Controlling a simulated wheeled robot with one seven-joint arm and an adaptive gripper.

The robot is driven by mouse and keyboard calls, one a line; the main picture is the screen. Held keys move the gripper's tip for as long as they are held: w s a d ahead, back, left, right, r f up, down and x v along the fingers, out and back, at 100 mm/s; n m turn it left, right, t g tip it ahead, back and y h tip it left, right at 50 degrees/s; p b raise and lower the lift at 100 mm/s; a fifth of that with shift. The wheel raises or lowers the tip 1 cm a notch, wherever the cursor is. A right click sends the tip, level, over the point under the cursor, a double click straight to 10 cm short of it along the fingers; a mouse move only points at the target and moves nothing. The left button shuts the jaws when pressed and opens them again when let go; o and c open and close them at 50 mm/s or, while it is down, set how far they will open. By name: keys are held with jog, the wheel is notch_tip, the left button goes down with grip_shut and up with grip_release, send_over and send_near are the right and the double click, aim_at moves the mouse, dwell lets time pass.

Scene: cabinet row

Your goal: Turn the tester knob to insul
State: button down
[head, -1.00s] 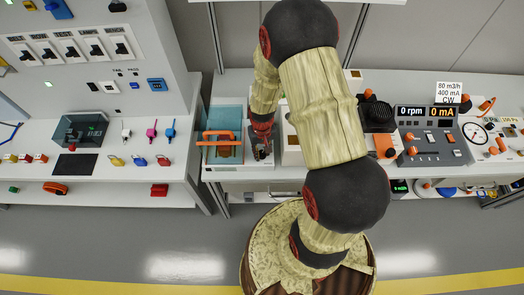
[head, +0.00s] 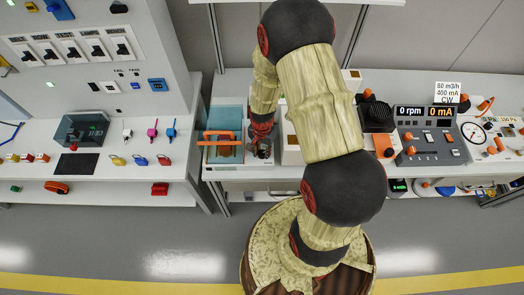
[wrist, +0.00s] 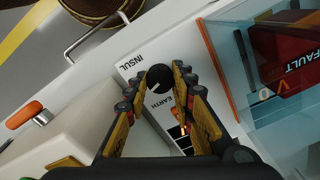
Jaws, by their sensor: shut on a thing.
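The tester knob (wrist: 160,78) is a round black knob on a white panel (wrist: 203,152) in the wrist view. The word INSUL is printed to its upper left and EARTH just below it. A pale pointer line on the knob points toward the lower left, and I cannot tell its exact setting. My gripper (wrist: 154,86) has a finger on each side of the knob and is shut on it. In the head view my gripper (head: 262,146) is over the tester at the bench's front, and the knob is mostly hidden there.
A clear blue-tinted box with an orange handle (head: 218,136) stands just left of the tester. A white block (wrist: 72,140) is close on the other side in the wrist view. A grey meter console (head: 432,143) stands farther right. The floor in front is clear.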

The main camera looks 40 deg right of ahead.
aim_at(262, 153)
jog(key=shift+m, duration=0.3)
jog(key=c, duration=1.6)
grip_release()
jog(key=shift+o, duration=0.5)
notch_tip(262, 153, up, 12)
